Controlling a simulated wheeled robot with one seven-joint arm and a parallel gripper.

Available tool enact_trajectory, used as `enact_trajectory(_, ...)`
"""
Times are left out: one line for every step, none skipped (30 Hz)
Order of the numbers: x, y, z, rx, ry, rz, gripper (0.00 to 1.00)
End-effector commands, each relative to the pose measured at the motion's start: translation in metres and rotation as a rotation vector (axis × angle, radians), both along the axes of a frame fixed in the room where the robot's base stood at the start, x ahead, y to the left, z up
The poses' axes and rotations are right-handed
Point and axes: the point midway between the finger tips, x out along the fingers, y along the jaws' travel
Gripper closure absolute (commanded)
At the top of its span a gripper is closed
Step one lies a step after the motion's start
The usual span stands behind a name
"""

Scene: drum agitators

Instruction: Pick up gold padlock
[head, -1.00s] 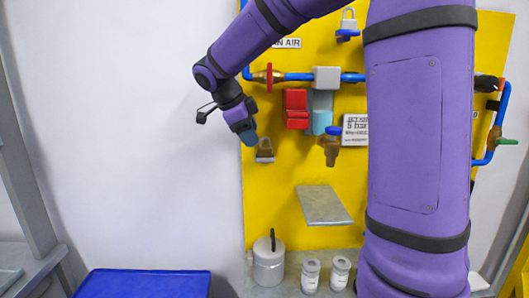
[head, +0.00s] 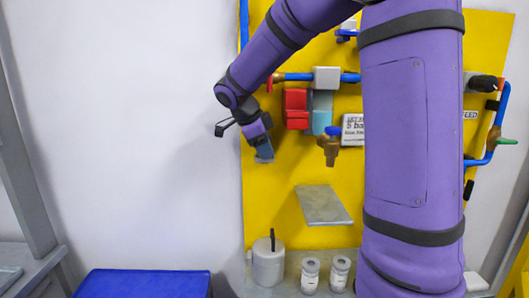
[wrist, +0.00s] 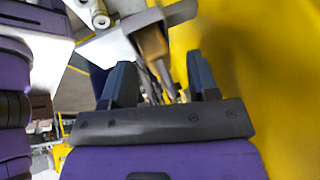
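My gripper (head: 265,156) is close to the yellow board, left of the brass valve (head: 330,148) in the head view. It covers the spot where the gold padlock hung, so I cannot make out the padlock there. In the wrist view my gripper (wrist: 162,80) is open, its two dark fingers well apart. A brown-gold object (wrist: 152,44) shows beyond and between the fingertips, apart from both fingers. I cannot tell for sure whether it is the padlock or the brass valve.
The yellow board (head: 285,215) carries blue pipes and red and grey fittings (head: 297,108). A sloping grey plate (head: 324,206) sticks out below. A grey canister (head: 268,262) and two small jars (head: 311,274) stand under it. A blue bin (head: 145,284) is at lower left.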

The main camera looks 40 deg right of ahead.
Motion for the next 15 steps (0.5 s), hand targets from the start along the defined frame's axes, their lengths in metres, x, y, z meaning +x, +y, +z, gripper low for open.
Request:
enact_trajectory(0.0, 0.0001, 0.0002, 0.0, 0.0, 0.0, 0.58)
enact_trajectory(0.0, 0.0001, 0.0002, 0.0, 0.0, 0.0, 0.65)
enact_trajectory(0.0, 0.0002, 0.0003, 0.0, 0.0, 0.0, 0.74)
enact_trajectory(0.0001, 0.0001, 0.0003, 0.0, 0.0, 0.0, 0.81)
enact_trajectory(0.0, 0.0002, 0.0003, 0.0, 0.0, 0.0, 0.88)
enact_trajectory(0.0001, 0.0002, 0.0002, 0.0, 0.0, 0.0, 0.97)
enact_trajectory(0.0001, 0.0002, 0.0002, 0.0, 0.0, 0.0, 1.0)
enact_trajectory(0.0001, 0.0002, 0.0002, 0.0, 0.0, 0.0, 1.0)
enact_trajectory(0.0002, 0.0001, 0.0003, -0.001, -0.001, 0.0, 1.0)
enact_trajectory(0.0002, 0.0, 0.0003, -0.001, -0.001, 0.0, 1.0)
enact_trajectory(0.0002, 0.0, 0.0003, -0.001, -0.001, 0.0, 1.0)
enact_trajectory(0.0003, -0.0001, 0.0004, -0.001, -0.001, 0.0, 1.0)
enact_trajectory(0.0004, -0.0001, 0.0006, 0.0, -0.002, 0.0, 1.0)
enact_trajectory(0.0005, -0.0002, 0.0007, 0.0, -0.002, 0.0, 1.0)
enact_trajectory(0.0006, -0.0002, 0.0007, 0.0, -0.002, 0.0, 1.0)
